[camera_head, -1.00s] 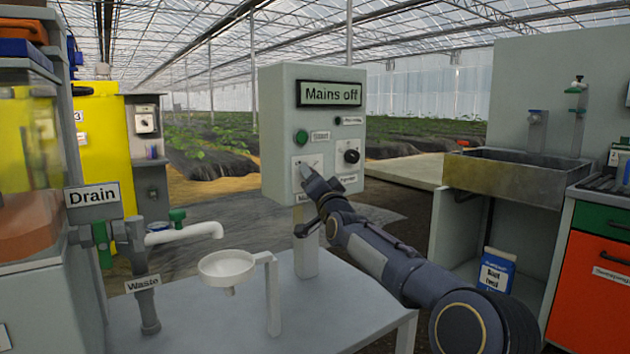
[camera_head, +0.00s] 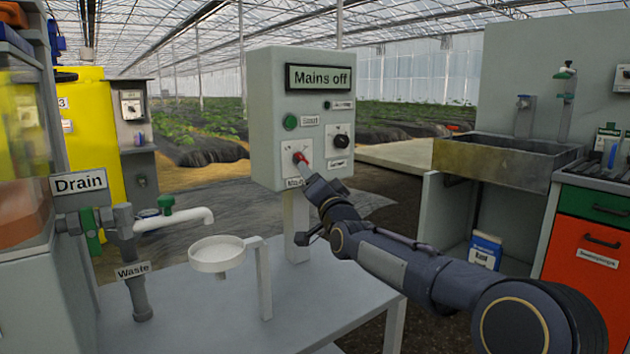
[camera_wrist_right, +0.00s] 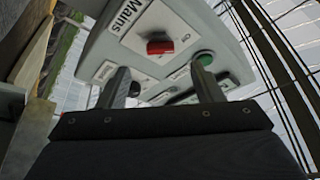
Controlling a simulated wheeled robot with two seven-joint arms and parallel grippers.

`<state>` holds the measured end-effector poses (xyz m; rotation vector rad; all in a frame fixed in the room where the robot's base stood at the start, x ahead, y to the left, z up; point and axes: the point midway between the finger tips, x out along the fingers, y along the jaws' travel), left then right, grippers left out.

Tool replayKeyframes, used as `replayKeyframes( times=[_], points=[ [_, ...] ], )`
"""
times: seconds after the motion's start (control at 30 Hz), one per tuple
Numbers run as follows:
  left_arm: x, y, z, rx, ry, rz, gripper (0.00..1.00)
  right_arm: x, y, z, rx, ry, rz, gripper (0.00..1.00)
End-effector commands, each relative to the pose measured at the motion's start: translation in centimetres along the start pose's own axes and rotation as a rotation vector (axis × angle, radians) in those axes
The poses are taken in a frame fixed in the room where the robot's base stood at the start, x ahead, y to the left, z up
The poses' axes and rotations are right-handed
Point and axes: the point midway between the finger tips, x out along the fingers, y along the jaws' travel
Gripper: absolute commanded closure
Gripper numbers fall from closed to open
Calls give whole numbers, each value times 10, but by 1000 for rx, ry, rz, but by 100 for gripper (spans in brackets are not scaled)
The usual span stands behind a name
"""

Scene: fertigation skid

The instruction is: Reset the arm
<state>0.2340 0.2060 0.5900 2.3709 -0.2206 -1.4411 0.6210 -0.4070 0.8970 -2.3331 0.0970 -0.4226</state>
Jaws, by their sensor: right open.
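My right arm reaches in from the lower right in the head view, and its gripper (camera_head: 309,178) is at the lower front of the grey control box (camera_head: 262,120). In the right wrist view the two fingers of this gripper (camera_wrist_right: 165,88) are spread apart with nothing between them. The red mains switch (camera_head: 300,158) shows just beyond the fingertips; in the wrist view the red knob (camera_wrist_right: 160,46) sits on its white plate, ahead of the fingers and apart from them. The box's display (camera_head: 319,77) reads "Mains off". My left gripper is not in view.
A white funnel (camera_head: 217,254) on a stand and the white drain spout (camera_head: 180,217) are left of the arm over the grey table (camera_head: 200,310). A sink (camera_head: 500,158) and an orange-fronted cabinet (camera_head: 575,262) stand at right. The box's post (camera_head: 296,225) rises from the table.

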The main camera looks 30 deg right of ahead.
Motion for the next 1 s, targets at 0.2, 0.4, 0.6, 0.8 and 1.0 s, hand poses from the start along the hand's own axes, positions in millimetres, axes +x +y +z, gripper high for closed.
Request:
replayKeyframes(
  times=[0.2, 0.4, 0.6, 0.8, 1.0],
  points=[
    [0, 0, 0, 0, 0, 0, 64, -1, 0, 0, 0, 0, 0, 40],
    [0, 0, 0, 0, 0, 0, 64, -1, 0, 0, 0, 0, 0, 40],
    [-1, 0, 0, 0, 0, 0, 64, -10, -3, 4, -15, -35, 17, 40],
    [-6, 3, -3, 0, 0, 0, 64, -100, -8, 50, -139, -350, 156, 40],
    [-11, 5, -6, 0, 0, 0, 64, -240, 8, 112, -259, -755, 267, 40]
  ],
)
